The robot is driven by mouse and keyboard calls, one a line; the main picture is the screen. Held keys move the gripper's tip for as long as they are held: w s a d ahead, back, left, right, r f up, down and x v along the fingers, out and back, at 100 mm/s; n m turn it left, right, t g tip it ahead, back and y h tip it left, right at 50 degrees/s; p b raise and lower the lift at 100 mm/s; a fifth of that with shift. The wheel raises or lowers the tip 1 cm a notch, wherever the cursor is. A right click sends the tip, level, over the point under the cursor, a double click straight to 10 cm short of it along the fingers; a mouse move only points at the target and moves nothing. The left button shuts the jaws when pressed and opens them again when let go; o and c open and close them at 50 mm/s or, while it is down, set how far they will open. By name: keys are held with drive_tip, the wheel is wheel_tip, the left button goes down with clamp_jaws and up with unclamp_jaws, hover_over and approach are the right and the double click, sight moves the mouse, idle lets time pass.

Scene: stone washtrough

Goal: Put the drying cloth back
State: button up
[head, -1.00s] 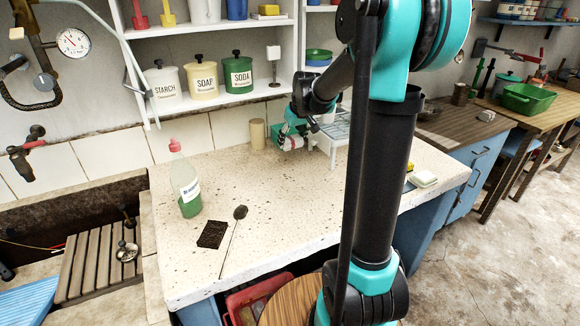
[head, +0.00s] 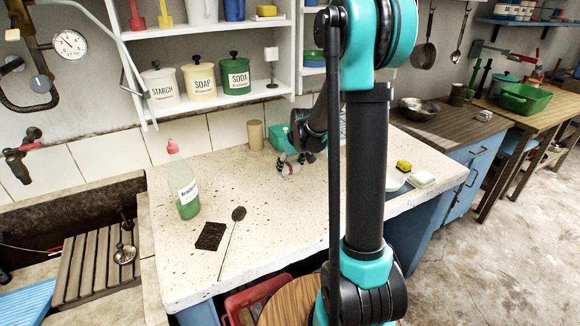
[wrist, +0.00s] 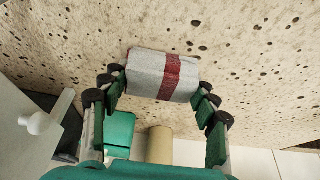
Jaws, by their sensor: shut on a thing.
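The drying cloth (wrist: 163,75) is a folded pale grey bundle with a dark red stripe across its middle. My gripper (wrist: 160,92) is shut on it, with a finger at each end of the bundle. In the head view, the gripper (head: 288,163) and the cloth (head: 290,168) are small, low over the back of the speckled stone counter (head: 290,205). The cloth is at or just above the counter; I cannot tell if it touches.
A beige cylinder (head: 255,134) stands by the tiled wall, close behind the gripper. A green bottle (head: 184,185), dark pad (head: 210,236) and long-handled tool (head: 232,238) lie or stand to the left. A yellow sponge (head: 403,166) is at right. Shelves (head: 215,103) overhang the back.

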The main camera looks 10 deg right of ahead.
drive_tip(key=shift+f, duration=0.15)
drive_tip(key=o, duration=1.2)
drive_tip(key=v, duration=1.2)
